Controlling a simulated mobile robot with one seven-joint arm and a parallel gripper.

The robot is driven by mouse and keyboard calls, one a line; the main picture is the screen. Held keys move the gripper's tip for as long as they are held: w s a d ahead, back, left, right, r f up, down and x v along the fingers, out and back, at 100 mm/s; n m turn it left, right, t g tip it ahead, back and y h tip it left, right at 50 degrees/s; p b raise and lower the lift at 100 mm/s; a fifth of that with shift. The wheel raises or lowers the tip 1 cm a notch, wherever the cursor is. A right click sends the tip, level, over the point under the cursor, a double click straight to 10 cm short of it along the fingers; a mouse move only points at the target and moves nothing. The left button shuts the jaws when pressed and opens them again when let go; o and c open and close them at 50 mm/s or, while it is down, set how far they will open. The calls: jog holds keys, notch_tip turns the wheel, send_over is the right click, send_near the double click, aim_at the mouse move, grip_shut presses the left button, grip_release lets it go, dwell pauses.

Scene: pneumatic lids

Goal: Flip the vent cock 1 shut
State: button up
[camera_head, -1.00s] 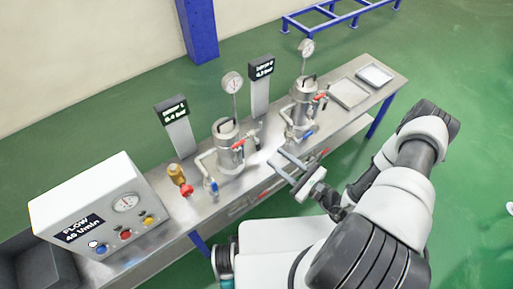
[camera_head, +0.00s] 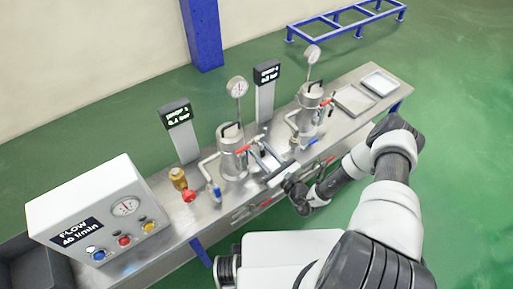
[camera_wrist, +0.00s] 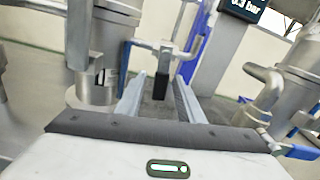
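The left steel vessel (camera_head: 232,152) stands on the bench with a red-handled cock (camera_head: 243,149) on its right side and a blue-handled valve (camera_head: 216,192) at its lower left. No label shows which is vent cock 1. My gripper (camera_head: 263,158) is at the right side of this vessel, close to the red-handled cock. In the wrist view my gripper (camera_wrist: 160,80) has its two fingers apart, with a pipe fitting (camera_wrist: 160,46) ahead between them. The vessel (camera_wrist: 103,50) is at the left there. I cannot tell whether the fingers touch the fitting; no red handle shows in that view.
A second vessel (camera_head: 308,112) with red and blue handles stands to the right. A gauge (camera_head: 237,88) rises behind the left vessel. A display post (camera_head: 265,95) stands between the vessels. A flow box (camera_head: 100,212) and a brass valve with red knob (camera_head: 179,180) are at the left.

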jog(key=shift+x, duration=1.75)
grip_shut()
jog(key=shift+s+a+m, duration=0.2)
jog(key=shift+a+m, duration=0.05)
jog(key=shift+m, duration=0.65)
grip_release()
